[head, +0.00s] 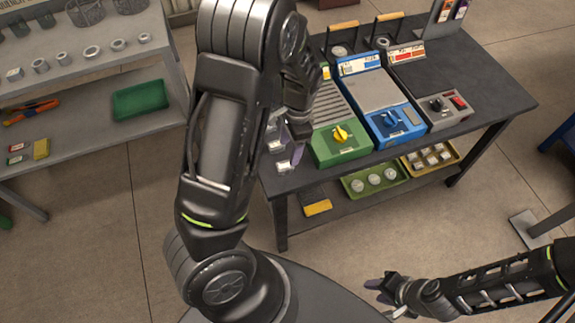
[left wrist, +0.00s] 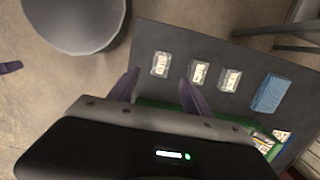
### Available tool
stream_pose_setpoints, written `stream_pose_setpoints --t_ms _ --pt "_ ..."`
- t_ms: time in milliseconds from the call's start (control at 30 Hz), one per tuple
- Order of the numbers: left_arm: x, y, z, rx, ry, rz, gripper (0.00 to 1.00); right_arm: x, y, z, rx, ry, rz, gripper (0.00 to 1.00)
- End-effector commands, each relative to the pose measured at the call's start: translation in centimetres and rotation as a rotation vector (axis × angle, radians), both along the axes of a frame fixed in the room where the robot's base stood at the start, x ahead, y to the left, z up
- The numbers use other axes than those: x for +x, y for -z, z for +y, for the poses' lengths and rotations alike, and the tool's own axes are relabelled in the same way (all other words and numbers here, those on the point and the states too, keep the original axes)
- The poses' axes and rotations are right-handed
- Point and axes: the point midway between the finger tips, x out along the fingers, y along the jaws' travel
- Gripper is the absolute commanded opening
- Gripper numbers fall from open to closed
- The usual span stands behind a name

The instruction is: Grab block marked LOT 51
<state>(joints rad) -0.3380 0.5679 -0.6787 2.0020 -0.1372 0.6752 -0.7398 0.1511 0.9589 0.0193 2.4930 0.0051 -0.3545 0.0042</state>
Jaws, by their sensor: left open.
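Three small pale blocks with dark print stand in a row on the dark bench top (left wrist: 150,38) in the left wrist view: a left block (left wrist: 160,64), a middle block (left wrist: 199,73) and a right block (left wrist: 229,79). Their print is too small to read, so I cannot tell which is LOT 51. My left gripper (left wrist: 157,82) is open, its purple fingers apart, with the left block in line with the gap. In the head view, pale blocks (head: 283,166) show at the bench's left edge beside this gripper, partly hidden. My right gripper (head: 385,288) is low, away from the bench.
A green unit (head: 342,152) and a blue unit (head: 398,125) with knobs stand right of the blocks. A blue block-like thing (left wrist: 270,93) lies beyond the row. A shelf below holds a green tray (head: 375,183). A grey rack (head: 90,65) stands left, across open floor.

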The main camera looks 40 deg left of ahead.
Motion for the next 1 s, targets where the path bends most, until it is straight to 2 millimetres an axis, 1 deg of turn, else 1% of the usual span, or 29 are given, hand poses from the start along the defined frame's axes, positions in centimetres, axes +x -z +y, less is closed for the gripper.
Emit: stream_pose_setpoints --t_ms 133,233,533,633,800,900,1000 --pt "-0.3 1.5 0.1 0.001 0.001 0.004 0.57 0.0 -0.1 0.0 0.000 0.000 0.000 0.36" --pt "-0.3 2.3 0.2 0.000 0.000 0.002 0.57 0.0 -0.1 0.0 0.000 0.000 0.000 0.36" --pt "-0.3 2.4 0.2 0.001 0.000 0.001 0.57 0.0 -0.1 0.0 0.000 0.000 0.000 0.36" --pt "-0.4 3.0 0.3 0.001 0.000 0.002 0.57 0.0 -0.3 0.0 -0.001 0.001 0.001 0.36" --pt "-0.8 5.3 0.7 0.001 -0.001 0.004 0.57 -0.1 -1.0 -0.1 -0.003 0.001 0.003 0.36" --pt "-0.9 6.7 0.8 0.001 -0.001 0.003 0.57 -0.1 -1.0 -0.1 -0.003 0.001 0.003 0.36" --pt "-0.9 7.4 0.8 0.001 0.000 0.001 0.57 -0.1 -1.0 -0.1 -0.003 0.002 0.004 0.36"
